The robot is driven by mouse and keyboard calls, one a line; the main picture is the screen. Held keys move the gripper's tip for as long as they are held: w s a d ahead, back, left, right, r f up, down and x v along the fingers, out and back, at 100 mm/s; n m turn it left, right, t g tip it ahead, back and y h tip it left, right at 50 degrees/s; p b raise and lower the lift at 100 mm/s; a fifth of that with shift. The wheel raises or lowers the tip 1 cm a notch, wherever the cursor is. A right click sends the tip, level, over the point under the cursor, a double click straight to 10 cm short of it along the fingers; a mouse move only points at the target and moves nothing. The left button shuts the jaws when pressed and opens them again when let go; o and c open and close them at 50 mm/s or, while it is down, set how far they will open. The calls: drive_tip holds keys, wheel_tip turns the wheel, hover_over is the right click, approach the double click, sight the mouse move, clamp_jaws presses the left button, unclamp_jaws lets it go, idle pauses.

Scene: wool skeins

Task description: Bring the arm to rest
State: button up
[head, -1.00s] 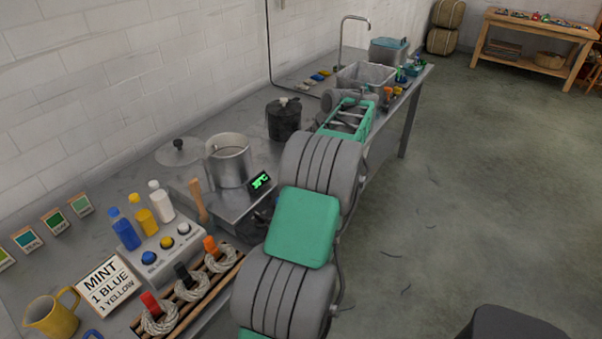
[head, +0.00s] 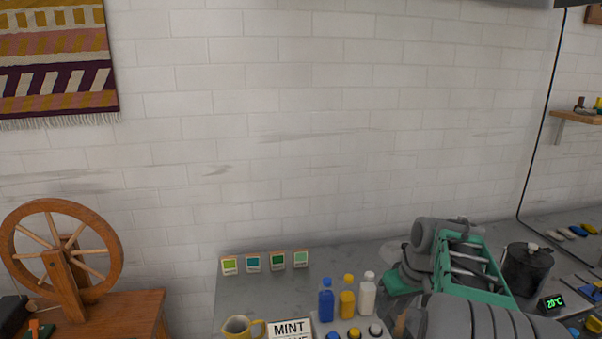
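My arm (head: 468,270) shows at the lower right of the head view, in grey and green links. It stretches over the grey worktop (head: 245,293) and bends at a grey joint beyond a green open frame. A green-capped part and grey links lie left of that frame. I cannot make out any gripper fingers; my gripper is outside the picture or hidden behind the arm. The arm covers part of the worktop between the white bottle (head: 367,295) and the black lidded pot (head: 525,272).
A blue bottle (head: 326,302) and a yellow bottle (head: 347,299) stand left of the arm. A yellow mug (head: 238,329) and a MINT sign (head: 289,329) are in front. A lit display (head: 552,303) is to the right. A spinning wheel (head: 65,255) stands far left.

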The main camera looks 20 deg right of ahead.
drive_tip(key=s+a+f, duration=0.1)
drive_tip(key=s+a, duration=0.1)
drive_tip(key=a, duration=1.3)
drive_tip(key=s+a+f+n+g, duration=0.1)
drive_tip(key=s+a+f, duration=0.4)
drive_tip(key=s+a, duration=0.6)
drive_tip(key=shift+t+h, duration=0.3)
drive_tip(key=shift+t, duration=0.3)
drive_tip(key=w+r, duration=0.1)
drive_tip(key=r, duration=0.1)
drive_tip(key=w+r, duration=0.1)
drive_tip(key=w, duration=0.1)
drive_tip(key=shift+w+d+r, duration=0.15)
drive_tip(key=shift+r, duration=0.25)
